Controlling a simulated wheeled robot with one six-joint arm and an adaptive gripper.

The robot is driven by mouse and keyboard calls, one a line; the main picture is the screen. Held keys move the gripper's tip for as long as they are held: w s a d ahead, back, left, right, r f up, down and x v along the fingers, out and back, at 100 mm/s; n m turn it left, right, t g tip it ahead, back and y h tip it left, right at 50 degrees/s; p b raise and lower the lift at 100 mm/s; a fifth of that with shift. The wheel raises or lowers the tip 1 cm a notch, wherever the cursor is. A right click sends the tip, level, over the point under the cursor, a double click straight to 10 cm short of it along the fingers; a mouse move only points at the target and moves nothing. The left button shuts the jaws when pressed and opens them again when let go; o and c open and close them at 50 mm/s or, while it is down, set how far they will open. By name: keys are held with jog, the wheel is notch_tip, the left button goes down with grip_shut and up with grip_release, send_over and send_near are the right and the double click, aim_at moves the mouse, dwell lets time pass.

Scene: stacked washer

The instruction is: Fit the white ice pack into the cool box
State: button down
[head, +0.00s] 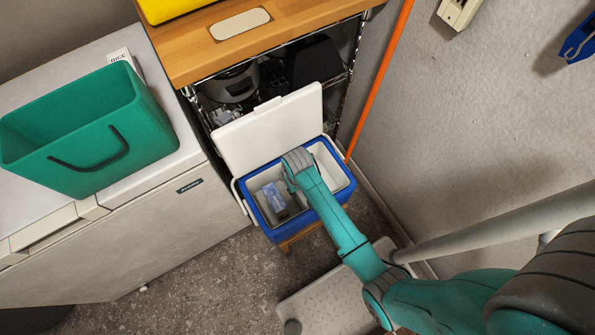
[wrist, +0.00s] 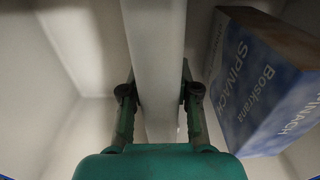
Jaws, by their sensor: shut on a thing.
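In the wrist view my gripper (wrist: 158,95) is shut on the white ice pack (wrist: 157,45), a long narrow slab seen edge-on between the two fingers. Pale inner walls lie around it. I cannot tell whether the pack touches the bottom. In the head view my arm hides the pack. A blue and white spinach box (wrist: 262,80) lies beside the pack on the right, apart from it.
The spinach box also shows in the left part of the cool box (head: 273,195). A white chest (head: 140,235) with a green bin (head: 90,130) stands on the left. A wire shelf under a wooden top (head: 200,55) is behind. An orange pole (head: 380,80) leans at the right.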

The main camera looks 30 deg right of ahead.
jog(key=shift+f, duration=0.1)
jog(key=c, duration=0.8)
grip_release()
jog(key=shift+c, duration=0.2)
notch_tip(320, 180, up, 12)
jog(key=shift+r, duration=0.15)
